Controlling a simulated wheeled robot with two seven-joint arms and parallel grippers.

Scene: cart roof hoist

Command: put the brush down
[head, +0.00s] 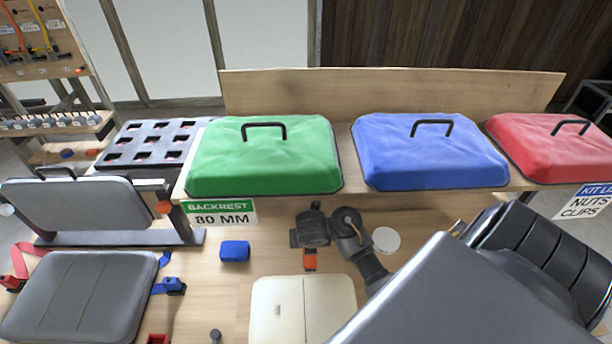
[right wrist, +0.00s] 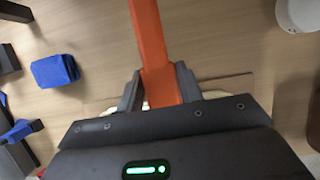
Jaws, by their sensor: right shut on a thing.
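My right gripper (head: 310,248) is over the wooden bench, in front of the green cushion. It is shut on the orange handle of the brush (head: 310,263). In the right wrist view the handle (right wrist: 152,40) stands between the two dark fingers (right wrist: 158,78) and runs off the top edge. The bristles are not visible, and I cannot tell whether the brush touches the bench. My left gripper is in neither view.
A blue block (head: 235,251) lies left of the right gripper, a white round lid (head: 386,240) right. A cream two-panel case (head: 303,310) is nearer. Green (head: 265,165), blue (head: 430,155) and red (head: 560,150) cushions line the raised shelf behind. Bare wood surrounds the block.

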